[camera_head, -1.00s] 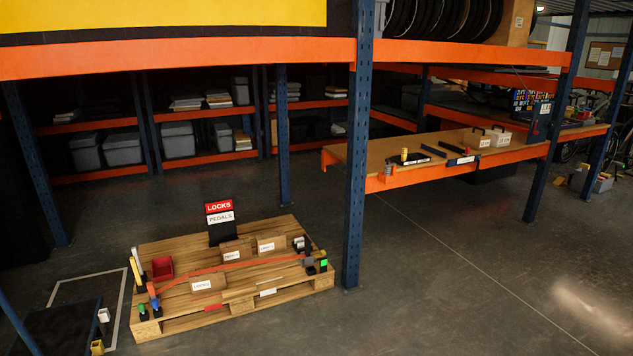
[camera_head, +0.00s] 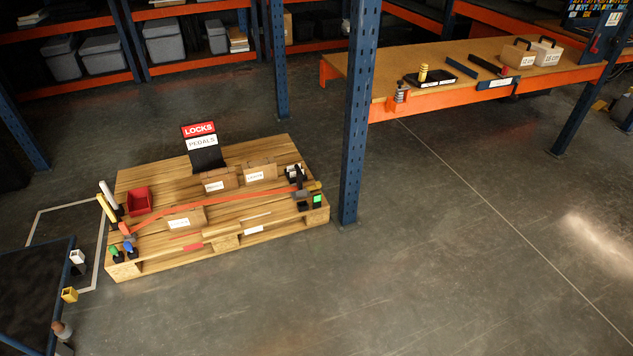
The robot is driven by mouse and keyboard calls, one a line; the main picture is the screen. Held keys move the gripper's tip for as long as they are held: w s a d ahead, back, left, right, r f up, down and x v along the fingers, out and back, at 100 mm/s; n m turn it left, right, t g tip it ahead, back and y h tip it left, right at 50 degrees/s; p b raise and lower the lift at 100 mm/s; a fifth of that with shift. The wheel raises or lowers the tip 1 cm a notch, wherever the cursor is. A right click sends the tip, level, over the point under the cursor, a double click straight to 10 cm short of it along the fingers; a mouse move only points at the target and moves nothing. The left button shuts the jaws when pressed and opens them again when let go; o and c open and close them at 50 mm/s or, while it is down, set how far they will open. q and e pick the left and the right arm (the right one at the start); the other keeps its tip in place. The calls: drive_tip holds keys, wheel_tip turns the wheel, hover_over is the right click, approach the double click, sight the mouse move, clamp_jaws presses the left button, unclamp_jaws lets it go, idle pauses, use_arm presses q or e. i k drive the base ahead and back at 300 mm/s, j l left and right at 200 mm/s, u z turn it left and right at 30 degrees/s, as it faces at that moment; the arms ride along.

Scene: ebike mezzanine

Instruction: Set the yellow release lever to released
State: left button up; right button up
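A yellow upright handle (camera_head: 103,206) stands on a dark base at the left end of the wooden pallet (camera_head: 160,258), next to a similar white handle (camera_head: 108,194). A small yellow part (camera_head: 316,186) is beside the dark ratchet (camera_head: 303,198) at the pallet's right end. An orange strap (camera_head: 225,201) runs across the pallet to that ratchet. I cannot tell which yellow part is the release lever, or its setting. Neither gripper is in view.
On the pallet are cardboard boxes (camera_head: 258,172), a red bin (camera_head: 139,201) and a LOCKS/PEDALS sign (camera_head: 199,136). A dark platform (camera_head: 35,290) is at left. Floor in front and right is clear.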

sight(318, 185)
drive_tip(key=i+l+u, duration=0.2)
drive_tip(key=i+l, duration=0.35)
drive_tip(key=l, duration=0.15)
drive_tip(key=i+l+u, duration=0.45)
drive_tip(key=i+l, duration=0.4)
drive_tip(key=i, duration=0.5)
drive_tip(key=i+l+u, duration=0.45)
drive_tip(key=i+l, duration=0.75)
drive_tip(key=l, duration=0.1)
